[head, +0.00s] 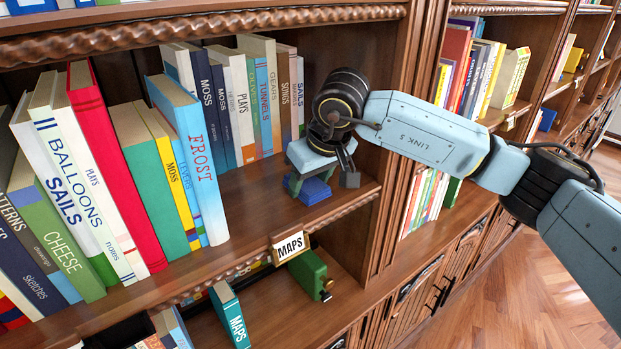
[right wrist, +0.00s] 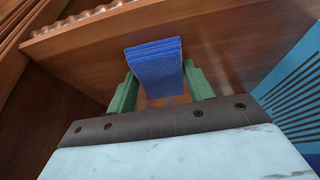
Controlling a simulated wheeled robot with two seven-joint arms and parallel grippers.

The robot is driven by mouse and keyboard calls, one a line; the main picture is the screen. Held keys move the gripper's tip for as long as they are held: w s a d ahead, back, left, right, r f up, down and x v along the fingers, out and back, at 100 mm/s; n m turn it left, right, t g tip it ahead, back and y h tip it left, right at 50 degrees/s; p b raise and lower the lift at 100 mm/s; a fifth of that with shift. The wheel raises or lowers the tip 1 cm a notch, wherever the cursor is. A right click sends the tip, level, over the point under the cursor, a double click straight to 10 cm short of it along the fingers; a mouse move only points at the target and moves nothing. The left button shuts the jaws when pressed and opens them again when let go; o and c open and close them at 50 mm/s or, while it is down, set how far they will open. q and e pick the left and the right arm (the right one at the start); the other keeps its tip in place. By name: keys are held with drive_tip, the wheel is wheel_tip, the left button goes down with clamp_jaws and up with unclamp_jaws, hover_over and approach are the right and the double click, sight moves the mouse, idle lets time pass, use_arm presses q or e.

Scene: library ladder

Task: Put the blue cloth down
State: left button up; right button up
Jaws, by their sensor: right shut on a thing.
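The blue cloth (head: 311,190) is a folded pad at the right end of the middle bookshelf, just under my right gripper (head: 308,183). In the right wrist view the cloth (right wrist: 155,62) sits between the two green fingers of the right gripper (right wrist: 160,85), which is shut on it. The cloth is at or just above the shelf board; I cannot tell whether it touches. Part of the cloth is hidden by the gripper in the head view. My left gripper is not in view.
Books stand left of the gripper, the nearest upright one marked SONGS (head: 286,97). A leaning blue FROST book (head: 196,160) is further left. A wooden upright (head: 392,180) closes the bay at right. Bare shelf board (head: 262,205) lies in front.

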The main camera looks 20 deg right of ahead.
drive_tip(key=shift+f, duration=0.3)
drive_tip(key=o, duration=0.9)
drive_tip(key=shift+s+d+f, duration=0.1)
drive_tip(key=shift+d+f, duration=0.05)
drive_tip(key=shift+f, duration=0.1)
drive_tip(key=shift+s, duration=0.1)
drive_tip(key=shift+a+r+p, duration=0.2)
drive_tip(key=shift+r+p, duration=0.2)
drive_tip(key=shift+r, duration=0.1)
drive_tip(key=v, duration=0.4)
drive_tip(key=b+v, duration=0.1)
drive_tip(key=v, duration=0.3)
drive_tip(key=b+v, duration=0.1)
drive_tip(key=v, duration=0.3)
drive_tip(key=shift+w+d+r, duration=0.1)
drive_tip(key=shift+w+r, duration=0.1)
drive_tip(key=shift+w, duration=0.1)
